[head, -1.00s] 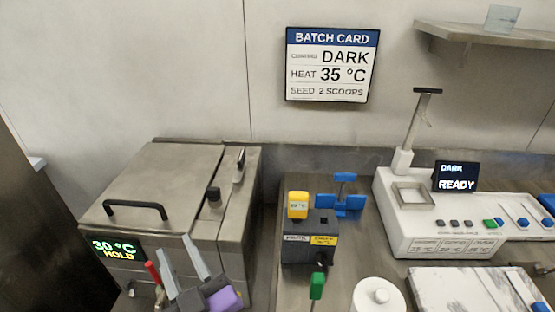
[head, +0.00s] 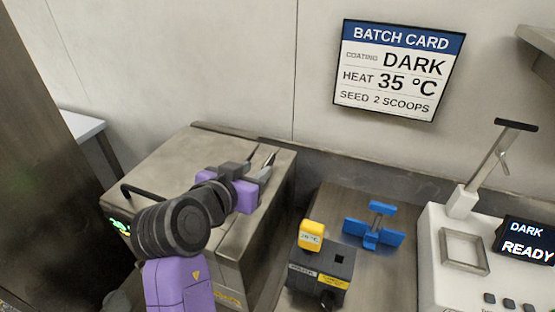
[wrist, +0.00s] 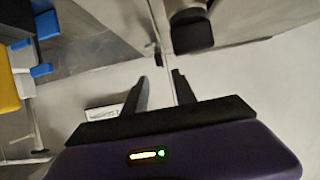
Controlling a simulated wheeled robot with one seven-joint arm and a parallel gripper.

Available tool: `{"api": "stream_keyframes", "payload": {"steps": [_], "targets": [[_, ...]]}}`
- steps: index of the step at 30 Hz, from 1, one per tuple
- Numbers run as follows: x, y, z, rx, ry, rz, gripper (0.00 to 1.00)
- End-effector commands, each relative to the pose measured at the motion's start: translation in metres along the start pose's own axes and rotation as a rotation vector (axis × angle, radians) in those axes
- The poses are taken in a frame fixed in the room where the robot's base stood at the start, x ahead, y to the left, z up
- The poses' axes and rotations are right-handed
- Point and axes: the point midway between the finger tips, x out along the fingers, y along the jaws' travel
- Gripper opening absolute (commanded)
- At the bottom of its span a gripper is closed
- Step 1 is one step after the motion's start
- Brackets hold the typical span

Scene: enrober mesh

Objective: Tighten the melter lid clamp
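The melter (head: 239,245) is the steel box at left in the head view. Its flat lid (head: 165,168) looks closed, with a black handle (head: 135,195) at the left. My gripper (head: 266,158) is over the right part of the melter top, hiding the clamp area in the head view. In the wrist view its two fingers (wrist: 158,88) are apart with nothing held between them. A dark knob-like part (wrist: 192,38), probably of the clamp, lies beyond the fingertips and slightly right. Whether the clamp is tight cannot be told.
A white machine (head: 444,227) with a READY display is at far right. The batch card (head: 399,70) hangs on the back wall.

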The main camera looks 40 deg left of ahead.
Motion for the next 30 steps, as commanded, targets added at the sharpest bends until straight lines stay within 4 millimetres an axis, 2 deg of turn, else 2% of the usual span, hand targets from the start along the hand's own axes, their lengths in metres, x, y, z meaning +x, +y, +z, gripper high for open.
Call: {"api": "stream_keyframes", "payload": {"steps": [9, 15, 26, 27, 30], "targets": [[0.046, 0.0, -0.002, 0.001, -0.001, -0.001, 0.33], [0.067, 0.0, -0.001, 0.0, 0.0, -0.002, 0.33], [0.074, 0.0, 0.0, 0.0, 0.002, -0.004, 0.33], [0.074, 0.0, 0.0, 0.0, 0.002, -0.004, 0.31], [0.073, 0.0, 0.0, 0.0, 0.002, -0.004, 0.11]]}}
